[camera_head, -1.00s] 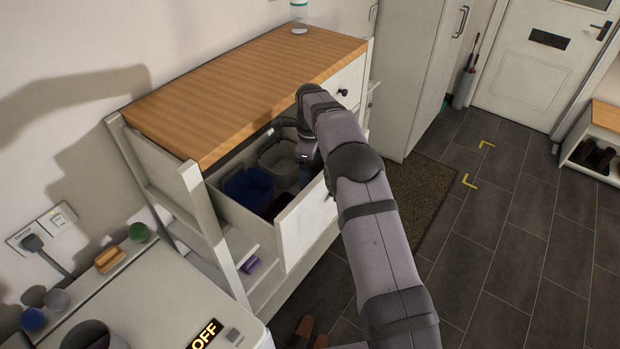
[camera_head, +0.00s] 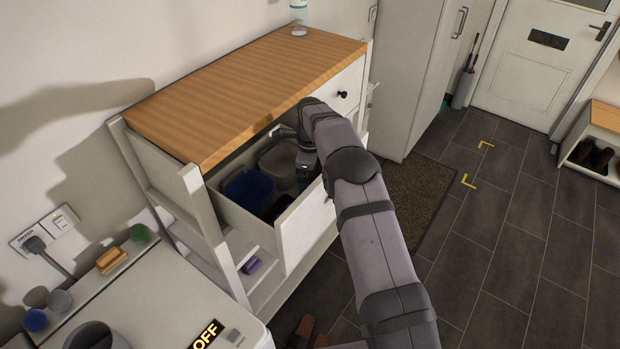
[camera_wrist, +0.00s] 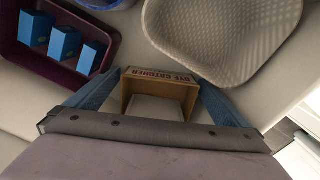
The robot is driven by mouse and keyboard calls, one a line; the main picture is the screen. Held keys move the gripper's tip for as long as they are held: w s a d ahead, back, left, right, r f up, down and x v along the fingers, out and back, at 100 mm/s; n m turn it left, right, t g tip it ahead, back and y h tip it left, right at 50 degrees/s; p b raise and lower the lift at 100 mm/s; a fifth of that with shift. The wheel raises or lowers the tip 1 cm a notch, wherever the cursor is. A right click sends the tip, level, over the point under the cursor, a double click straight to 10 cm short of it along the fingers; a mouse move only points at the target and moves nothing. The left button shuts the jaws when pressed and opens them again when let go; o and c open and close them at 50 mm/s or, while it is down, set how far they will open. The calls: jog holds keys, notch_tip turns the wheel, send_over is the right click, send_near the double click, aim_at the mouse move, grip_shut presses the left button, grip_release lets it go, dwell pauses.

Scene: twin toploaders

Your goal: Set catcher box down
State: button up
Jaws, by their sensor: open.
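The catcher box (camera_wrist: 160,80), a brown open-topped carton with "DYE CATCHER" on its rim, stands in the drawer between my fingers in the wrist view. My gripper (camera_wrist: 160,84) is open, with one blue-grey finger on each side of the box. Whether either finger touches it I cannot tell. The box's lower part is hidden by the gripper body. In the head view my arm hides the box, and my gripper (camera_head: 305,160) is over the open drawer (camera_head: 304,230).
A maroon tray (camera_wrist: 95,85) with blue boxes (camera_wrist: 65,42) lies left of the catcher box. A pale woven basket (camera_wrist: 225,40) is close on its right. A blue bin (camera_head: 247,188) is also in the drawer. The wooden top (camera_head: 245,85) overhangs behind.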

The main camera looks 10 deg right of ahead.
notch_tip(320, 180, up, 12)
jog(key=b, duration=0.2)
dwell(0.4)
jog(key=shift+r, duration=0.15)
dwell(0.3)
